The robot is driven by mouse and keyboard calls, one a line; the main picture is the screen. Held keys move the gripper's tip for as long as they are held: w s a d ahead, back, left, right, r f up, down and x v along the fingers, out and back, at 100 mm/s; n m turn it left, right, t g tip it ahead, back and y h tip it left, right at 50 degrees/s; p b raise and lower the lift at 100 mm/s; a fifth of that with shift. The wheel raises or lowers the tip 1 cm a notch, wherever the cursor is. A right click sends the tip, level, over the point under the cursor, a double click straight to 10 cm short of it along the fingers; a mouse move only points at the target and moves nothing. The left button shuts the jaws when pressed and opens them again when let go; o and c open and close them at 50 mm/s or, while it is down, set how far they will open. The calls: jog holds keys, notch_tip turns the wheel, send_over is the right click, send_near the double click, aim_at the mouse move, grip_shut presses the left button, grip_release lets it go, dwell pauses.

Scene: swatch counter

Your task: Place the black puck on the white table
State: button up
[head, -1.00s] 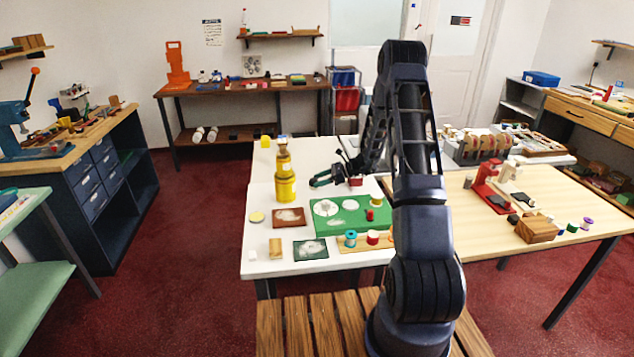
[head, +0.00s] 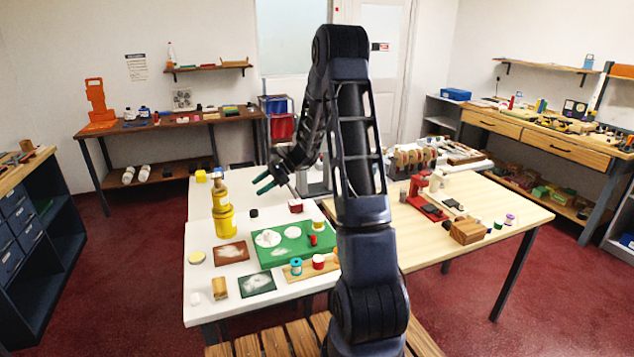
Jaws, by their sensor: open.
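A small black puck (head: 254,213) sits on the white table (head: 206,278), right of a tall yellow bottle (head: 223,212) and behind the green board. My gripper (head: 262,183) has green fingertips that are spread apart. It hangs in the air above and slightly behind the puck in the picture, apart from it, with nothing visible between the fingers. My arm hides part of the white table's right side.
The green board (head: 270,255) carries white discs and spools. A brown card (head: 231,254), a dark green card (head: 257,285), a wooden block (head: 219,287) and a red-and-white object (head: 295,206) also lie on the white table. A pale wooden table (head: 430,245) adjoins it at right.

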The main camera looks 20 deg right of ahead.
jog(key=s+d+r+n+h, duration=0.1)
jog(key=s+r+n+h, duration=0.2)
jog(key=s+r+n, duration=0.5)
jog(key=s+d+r+n+h, duration=0.1)
jog(key=s+r+h, duration=0.2)
jog(key=s+r, duration=0.65)
jog(key=s+d+n+t+h, duration=0.2)
jog(key=s+d+n+h, duration=0.1)
jog(key=s, duration=0.8)
jog(key=s+d+r+n+t+h, duration=0.1)
jog(key=s+d+n+t+h, duration=0.1)
jog(key=s, duration=0.9)
jog(key=shift+d+r+n+h, duration=0.3)
jog(key=shift+d+n+h, duration=0.2)
jog(key=shift+d+n, duration=0.9)
